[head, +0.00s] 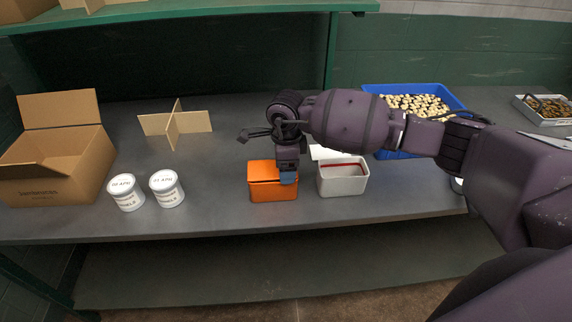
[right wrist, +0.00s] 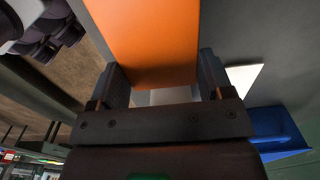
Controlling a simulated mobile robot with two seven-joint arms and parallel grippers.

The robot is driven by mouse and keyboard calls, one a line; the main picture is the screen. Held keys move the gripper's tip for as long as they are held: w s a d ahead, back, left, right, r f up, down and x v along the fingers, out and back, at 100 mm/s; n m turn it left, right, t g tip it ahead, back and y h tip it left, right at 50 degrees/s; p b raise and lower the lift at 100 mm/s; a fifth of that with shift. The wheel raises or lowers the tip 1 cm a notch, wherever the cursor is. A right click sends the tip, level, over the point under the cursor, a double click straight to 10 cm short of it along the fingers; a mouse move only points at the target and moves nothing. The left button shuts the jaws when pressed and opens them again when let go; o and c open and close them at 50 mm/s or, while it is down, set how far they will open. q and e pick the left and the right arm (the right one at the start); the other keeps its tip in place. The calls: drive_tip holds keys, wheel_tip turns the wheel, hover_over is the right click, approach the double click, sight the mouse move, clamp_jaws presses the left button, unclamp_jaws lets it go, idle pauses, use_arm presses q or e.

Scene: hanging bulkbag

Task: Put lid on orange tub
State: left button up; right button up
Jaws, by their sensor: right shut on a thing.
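The orange tub (head: 273,190) stands on the grey workbench near its front edge, left of a light grey tub. An orange lid (head: 263,171) shows at the top of the tub, partly hidden by my right gripper. I cannot tell whether it is fully seated. My right gripper (head: 288,172) points down at the tub's right part. In the right wrist view, the lid (right wrist: 152,40) lies between the two fingers of the right gripper (right wrist: 160,70), which is shut on it. My left gripper is not in view.
The light grey tub (head: 342,182) stands close on the right. Behind my arm is a blue crate (head: 395,154) of small pale items. Two white pots (head: 126,193) (head: 167,189), an open cardboard box (head: 52,170) and a wooden divider (head: 174,123) stand left. Bench between pots and orange tub is clear.

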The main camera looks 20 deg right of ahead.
drive_tip(key=shift+s+f, duration=0.1)
drive_tip(key=shift+f, duration=0.15)
drive_tip(key=o, duration=0.9)
drive_tip(key=shift+r+p, duration=0.3)
drive_tip(key=shift+r, duration=0.25)
drive_tip(key=shift+r+p, duration=1)
drive_tip(key=shift+r, duration=1.15)
drive_tip(key=shift+r+p, duration=0.45)
drive_tip(key=shift+r, duration=0.5)
